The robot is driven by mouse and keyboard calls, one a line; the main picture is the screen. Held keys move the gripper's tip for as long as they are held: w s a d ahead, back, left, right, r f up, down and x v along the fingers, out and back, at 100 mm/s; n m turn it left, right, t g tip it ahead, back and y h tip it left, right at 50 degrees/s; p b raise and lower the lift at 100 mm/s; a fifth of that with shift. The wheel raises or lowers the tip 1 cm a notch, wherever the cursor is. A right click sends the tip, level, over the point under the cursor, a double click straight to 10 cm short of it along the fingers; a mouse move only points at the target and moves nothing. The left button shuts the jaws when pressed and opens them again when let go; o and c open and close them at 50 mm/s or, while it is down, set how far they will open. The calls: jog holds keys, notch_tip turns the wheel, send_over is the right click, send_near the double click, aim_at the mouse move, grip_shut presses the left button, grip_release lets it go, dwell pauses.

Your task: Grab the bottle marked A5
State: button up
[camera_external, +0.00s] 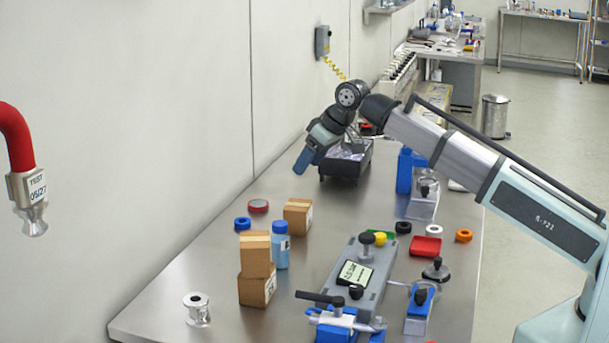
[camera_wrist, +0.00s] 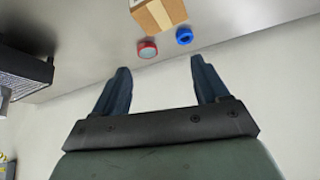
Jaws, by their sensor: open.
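A blue bottle (camera_external: 281,246) with a blue cap stands upright on the metal table, just right of the stacked cardboard boxes. It carries a pale label, but the marking is too small to read. The bottle does not show in the wrist view. My gripper (camera_external: 302,166) is above the table, farther back than the bottle and apart from it. In the wrist view my gripper (camera_wrist: 158,78) has its two blue fingers spread with nothing between them.
Two stacked boxes (camera_external: 256,270) stand left of the bottle, and another box (camera_external: 298,215) is behind it. A red-topped disc (camera_external: 258,206) and blue ring (camera_external: 242,223) lie nearby. A grey fixture (camera_external: 361,275) is at right; a black bin (camera_external: 345,161) is behind. The front left table is mostly clear.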

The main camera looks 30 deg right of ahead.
jog(key=n+g, duration=0.1)
jog(key=n, duration=0.1)
send_near(277, 234)
jog(key=shift+h, duration=0.3)
jog(key=shift+w+d+x, duration=0.1)
jog(key=shift+w+x, duration=0.1)
jog(key=shift+x, duration=1.65)
jog(key=shift+w+d+x, duration=0.1)
jog(key=shift+w+x, duration=0.15)
jog(key=shift+x, duration=1.65)
jog(key=shift+w+d+x, duration=0.1)
jog(key=shift+w+x, duration=0.1)
jog(key=shift+x, duration=1.65)
jog(key=shift+r, duration=0.1)
jog(key=c, duration=1.1)
